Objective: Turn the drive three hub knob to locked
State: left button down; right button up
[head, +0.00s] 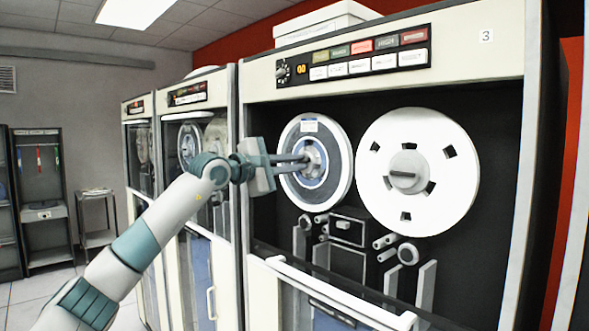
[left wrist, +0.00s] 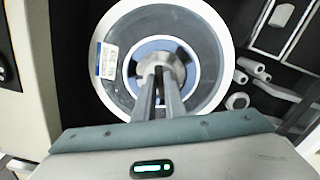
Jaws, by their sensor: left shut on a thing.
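Tape drive three (head: 258,85) carries the label 3 at its top right. On its black face sit a left reel (head: 338,178) with a blue ring and grey tape, and a larger white right reel (head: 437,195). My left gripper (head: 303,164) comes in from the left with its fingers shut on the left reel's hub knob (head: 314,157). The left wrist view shows both fingers closed on the same hub knob (left wrist: 152,66), at the middle of the reel. The fingers hide part of the knob. The right reel has its own hub knob (head: 404,179). My right gripper is not in view.
A button panel (head: 352,57) runs above the reels. Tape guides and rollers (head: 350,226) stick out below them. A glass door with a white frame (head: 340,290) is lowered below the reels. Other drives (head: 190,150) stand close on the left.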

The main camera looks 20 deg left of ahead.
pick_arm(q)
jog(key=shift+f+m+b, duration=0.2)
jog(key=shift+m+b, duration=0.15)
jog(key=shift+m, duration=2.05)
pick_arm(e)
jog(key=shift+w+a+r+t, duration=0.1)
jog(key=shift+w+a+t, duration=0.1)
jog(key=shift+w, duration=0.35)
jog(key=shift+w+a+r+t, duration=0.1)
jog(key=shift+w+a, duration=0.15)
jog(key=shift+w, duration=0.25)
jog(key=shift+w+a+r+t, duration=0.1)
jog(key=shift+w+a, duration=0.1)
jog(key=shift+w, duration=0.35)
pick_arm(q)
jog(key=c, duration=1.8)
grip_release()
jog(key=shift+s, duration=0.15)
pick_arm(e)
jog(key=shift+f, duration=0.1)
